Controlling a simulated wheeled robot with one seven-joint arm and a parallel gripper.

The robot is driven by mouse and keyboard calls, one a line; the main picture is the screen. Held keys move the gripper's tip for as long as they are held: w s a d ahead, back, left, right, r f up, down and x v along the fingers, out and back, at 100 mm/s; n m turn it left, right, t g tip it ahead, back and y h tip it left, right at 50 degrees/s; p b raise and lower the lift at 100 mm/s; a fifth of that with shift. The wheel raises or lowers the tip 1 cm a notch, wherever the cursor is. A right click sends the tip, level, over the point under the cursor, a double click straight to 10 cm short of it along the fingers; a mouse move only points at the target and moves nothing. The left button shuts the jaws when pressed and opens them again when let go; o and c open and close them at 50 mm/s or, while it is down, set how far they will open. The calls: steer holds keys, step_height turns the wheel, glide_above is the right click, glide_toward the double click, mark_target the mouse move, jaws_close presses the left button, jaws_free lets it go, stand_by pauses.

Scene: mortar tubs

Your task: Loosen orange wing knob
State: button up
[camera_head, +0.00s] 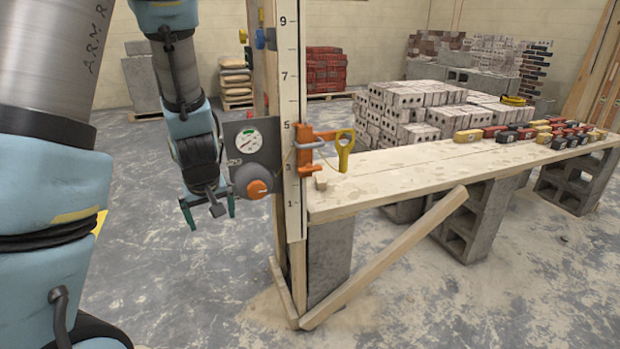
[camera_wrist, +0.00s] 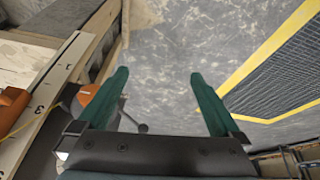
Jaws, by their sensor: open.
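An orange knob (camera_head: 257,188) sits on the front of a grey gauge box, low on the left side of the upright post. In the wrist view an orange part that looks like this knob (camera_wrist: 98,103) shows just left of the left finger, partly hidden by it. My gripper (camera_head: 209,213) is open and hangs left of the box, fingers pointing down, apart from the knob. In the wrist view my gripper (camera_wrist: 160,78) has its two green fingers wide apart, with bare floor between their tips. A small dark lever (camera_wrist: 142,127) shows between the finger bases.
The grey gauge box (camera_head: 252,145) and the numbered post (camera_head: 290,80) stand right of my gripper. A plank bench (camera_head: 400,165) extends right. The floor (camera_head: 190,280) below my gripper is clear.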

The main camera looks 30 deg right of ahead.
steer(key=w+d+f+t+y+b, duration=0.1)
steer(key=w+d+f+t+b, duration=0.15)
steer(key=d+f, duration=0.4)
steer(key=m+t+h+b, duration=0.2)
steer(key=t+h+b, duration=0.1)
steer(key=t, duration=0.8)
glide_toward(311, 170)
steer(key=w, duration=0.3)
steer(key=w+d+p, duration=0.1)
steer(key=w, duration=0.5)
steer(key=shift+w+d, duration=0.2)
steer(key=shift+d, duration=0.05)
steer(key=shift+c, duration=0.2)
steer(key=c, duration=1)
